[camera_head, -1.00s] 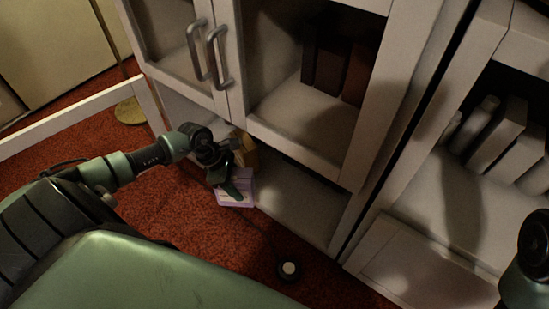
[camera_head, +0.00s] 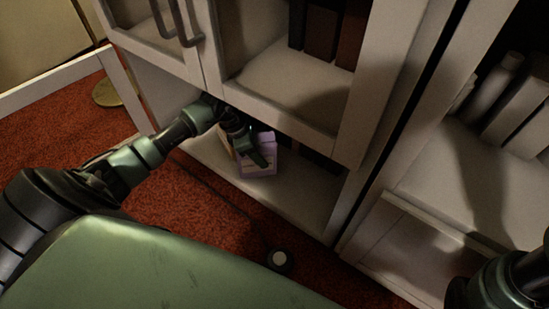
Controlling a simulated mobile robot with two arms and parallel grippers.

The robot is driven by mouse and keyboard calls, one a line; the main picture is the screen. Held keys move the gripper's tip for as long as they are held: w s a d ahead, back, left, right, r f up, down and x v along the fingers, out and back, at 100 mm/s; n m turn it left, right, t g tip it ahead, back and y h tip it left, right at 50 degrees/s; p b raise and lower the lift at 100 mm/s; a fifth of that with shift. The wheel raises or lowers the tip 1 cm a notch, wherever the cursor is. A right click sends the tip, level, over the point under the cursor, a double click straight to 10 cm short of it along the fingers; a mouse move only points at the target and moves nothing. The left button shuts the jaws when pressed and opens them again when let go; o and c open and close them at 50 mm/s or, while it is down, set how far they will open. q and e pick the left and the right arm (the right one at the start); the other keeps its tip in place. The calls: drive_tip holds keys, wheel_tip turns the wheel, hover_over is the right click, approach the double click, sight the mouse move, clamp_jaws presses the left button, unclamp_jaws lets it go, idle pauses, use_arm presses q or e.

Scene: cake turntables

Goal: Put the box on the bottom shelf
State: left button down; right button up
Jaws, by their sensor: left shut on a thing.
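A small pale purple box (camera_head: 256,168) is inside the opening of the white cabinet's bottom shelf (camera_head: 294,204). My left gripper (camera_head: 258,155) is shut on the box, with a green finger in front of it. I cannot tell whether the box touches the shelf board. A tan thing beside the box is mostly hidden behind my gripper. Part of my right arm (camera_head: 497,285) shows at the lower right corner; its gripper is out of the picture.
The cabinet's upper door frame (camera_head: 285,128) hangs just above my left gripper. Dark books (camera_head: 322,32) stand behind it.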

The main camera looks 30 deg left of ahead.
sight(275, 154)
use_arm(q)
drive_tip(key=shift+w+d+b, duration=0.3)
drive_tip(key=shift+w+d, duration=0.2)
drive_tip(key=shift+d, duration=0.05)
drive_tip(key=shift+w+d+f+b, duration=0.15)
drive_tip(key=shift+w+d+b, duration=0.9)
drive_tip(key=shift+d, duration=0.15)
drive_tip(key=shift+f+b, duration=0.45)
drive_tip(key=shift+b, duration=0.05)
drive_tip(key=shift+f, duration=0.15)
drive_tip(key=c, duration=0.9)
unclamp_jaws()
drive_tip(key=shift+s, duration=0.1)
